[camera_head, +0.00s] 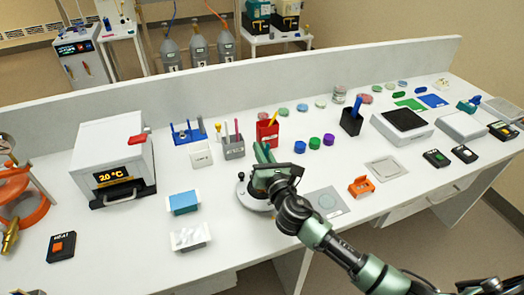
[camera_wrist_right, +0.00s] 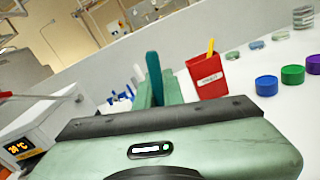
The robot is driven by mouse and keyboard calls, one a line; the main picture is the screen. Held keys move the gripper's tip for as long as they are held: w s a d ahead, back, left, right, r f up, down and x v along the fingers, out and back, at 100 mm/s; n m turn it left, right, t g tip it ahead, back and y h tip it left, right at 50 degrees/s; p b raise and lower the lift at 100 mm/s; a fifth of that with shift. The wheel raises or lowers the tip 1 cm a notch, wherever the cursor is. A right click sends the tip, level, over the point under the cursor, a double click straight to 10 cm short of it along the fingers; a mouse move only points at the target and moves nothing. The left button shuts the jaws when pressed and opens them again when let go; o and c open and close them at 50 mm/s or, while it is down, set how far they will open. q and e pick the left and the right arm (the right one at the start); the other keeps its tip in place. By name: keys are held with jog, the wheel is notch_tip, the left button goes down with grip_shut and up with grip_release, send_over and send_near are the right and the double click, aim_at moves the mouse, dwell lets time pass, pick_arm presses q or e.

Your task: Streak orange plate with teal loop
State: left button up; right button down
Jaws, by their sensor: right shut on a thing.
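My right gripper (camera_head: 264,155) is over the middle of the bench, above a round grey base. In the right wrist view, its pale green fingers (camera_wrist_right: 158,92) are shut on an upright teal handle (camera_wrist_right: 153,75), which seems to be the teal loop. Its lower part is hidden behind the gripper body, so I cannot see the loop tip. Several small round dishes stand along the back, one reddish (camera_head: 365,98); I cannot tell which is the orange plate. My left gripper is out of view.
A red cup (camera_head: 267,135) with a yellow stick and a grey rack (camera_head: 233,151) stand just behind the gripper. Green, blue and purple caps (camera_head: 314,143) are to its right. An orange block (camera_head: 361,187) is at the front. A white box (camera_head: 121,155) stands left.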

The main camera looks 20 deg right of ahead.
jog(key=shift+w+d+p, duration=0.15)
jog(key=shift+d+p, duration=0.2)
jog(key=shift+d, duration=1.25)
dwell(1.5)
jog(key=shift+r, duration=0.1)
notch_tip(320, 180, up, 6)
jog(key=p, duration=0.6)
dwell(0.5)
